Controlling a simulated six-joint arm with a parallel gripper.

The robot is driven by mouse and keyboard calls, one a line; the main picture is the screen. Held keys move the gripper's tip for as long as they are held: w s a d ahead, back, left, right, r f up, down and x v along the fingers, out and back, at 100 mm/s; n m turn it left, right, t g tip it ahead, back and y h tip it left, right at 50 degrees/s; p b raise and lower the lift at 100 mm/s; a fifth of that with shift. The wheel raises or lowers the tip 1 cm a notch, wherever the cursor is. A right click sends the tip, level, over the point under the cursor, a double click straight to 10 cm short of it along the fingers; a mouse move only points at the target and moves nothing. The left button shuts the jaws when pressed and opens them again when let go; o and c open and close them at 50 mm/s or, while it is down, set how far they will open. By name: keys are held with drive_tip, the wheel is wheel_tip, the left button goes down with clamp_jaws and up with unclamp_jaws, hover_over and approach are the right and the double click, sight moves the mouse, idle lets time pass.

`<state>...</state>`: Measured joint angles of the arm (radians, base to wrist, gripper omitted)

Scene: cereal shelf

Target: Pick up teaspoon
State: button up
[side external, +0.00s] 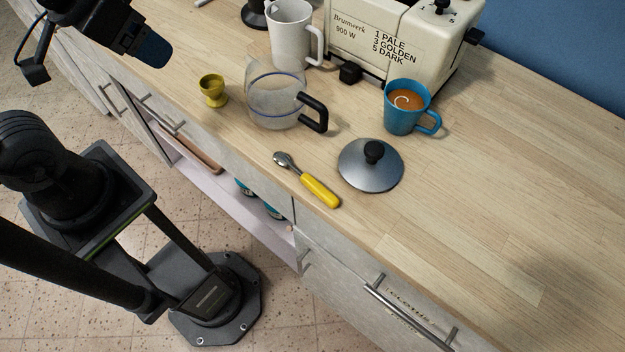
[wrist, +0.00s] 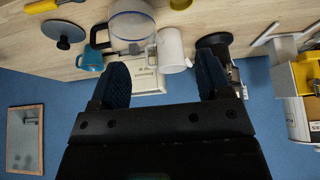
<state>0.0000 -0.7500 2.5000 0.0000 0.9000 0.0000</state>
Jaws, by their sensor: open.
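The teaspoon (side external: 320,189) has a yellow handle and a metal bowl. It lies on the wooden counter near the front edge, bowl toward the upper left, between the glass jug and the metal lid. In the wrist view its yellow handle (wrist: 41,6) shows at the top left edge. My gripper (side external: 152,51) is at the upper left of the side view, well away from the teaspoon. In the wrist view its two dark blue fingers (wrist: 160,66) are spread apart with nothing held between them.
The glass jug (side external: 272,100), metal lid (side external: 365,172), yellow egg cup (side external: 213,91), blue mug of coffee (side external: 402,115), white mug (side external: 288,38) and toaster (side external: 384,40) stand around the teaspoon. The counter (side external: 500,190) is clear at the right. A shelf (side external: 235,202) opens below the counter's front edge.

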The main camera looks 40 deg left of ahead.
drive_tip(key=c, duration=0.4)
drive_tip(key=shift+o, duration=0.2)
drive_tip(key=m+g, duration=0.6)
drive_tip(key=m, duration=1.3)
hover_over(312, 181)
wheel_tip(312, 181, down, 6)
wheel_tip(312, 181, down, 14)
drive_tip(key=shift+r, duration=0.25)
